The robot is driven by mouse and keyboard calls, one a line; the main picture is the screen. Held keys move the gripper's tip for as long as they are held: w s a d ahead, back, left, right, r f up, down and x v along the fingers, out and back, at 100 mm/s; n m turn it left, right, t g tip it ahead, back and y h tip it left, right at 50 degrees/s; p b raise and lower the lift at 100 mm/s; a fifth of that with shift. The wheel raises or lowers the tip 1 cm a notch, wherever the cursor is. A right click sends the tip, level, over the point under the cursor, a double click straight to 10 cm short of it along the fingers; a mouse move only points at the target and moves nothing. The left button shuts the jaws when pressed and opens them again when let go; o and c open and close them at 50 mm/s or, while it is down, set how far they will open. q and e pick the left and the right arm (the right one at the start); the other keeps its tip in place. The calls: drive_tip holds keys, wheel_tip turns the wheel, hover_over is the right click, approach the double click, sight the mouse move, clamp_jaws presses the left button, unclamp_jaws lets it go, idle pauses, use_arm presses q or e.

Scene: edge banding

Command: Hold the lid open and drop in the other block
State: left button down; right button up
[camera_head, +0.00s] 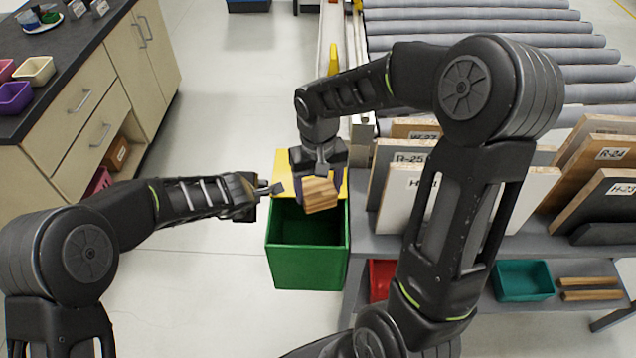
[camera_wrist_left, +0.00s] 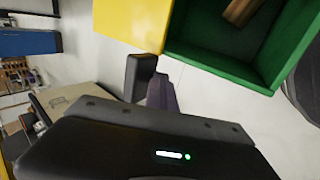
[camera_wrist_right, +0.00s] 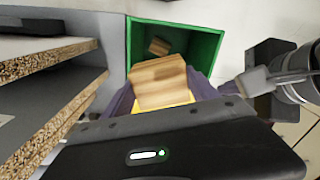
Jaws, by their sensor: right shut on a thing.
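The green bin (camera_head: 308,265) stands on the floor, its yellow lid (camera_head: 284,165) raised at the far side. My right gripper (camera_head: 320,178) is shut on a wooden block (camera_head: 321,197) and holds it above the bin's opening. In the right wrist view the held block (camera_wrist_right: 158,80) hides part of the opening, and another small wooden block (camera_wrist_right: 159,46) lies inside the bin. My left gripper (camera_head: 277,188) has its fingers together at the lid's left edge. In the left wrist view its fingertips are just below the lid (camera_wrist_left: 128,25); I cannot tell whether they touch it.
A grey rack (camera_head: 365,225) with labelled panels stands right of the bin; its lower shelf holds a red tray (camera_head: 381,280) and a teal tray (camera_head: 522,281). A roller conveyor (camera_head: 590,50) is behind. A cabinet (camera_head: 75,100) stands at left, with clear floor between.

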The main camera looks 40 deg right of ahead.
drive_tip(key=shift+f, duration=0.4)
drive_tip(key=o, duration=1.6)
drive_tip(key=shift+c, duration=0.2)
wheel_tip(320, 180, up, 12)
idle(0.5)
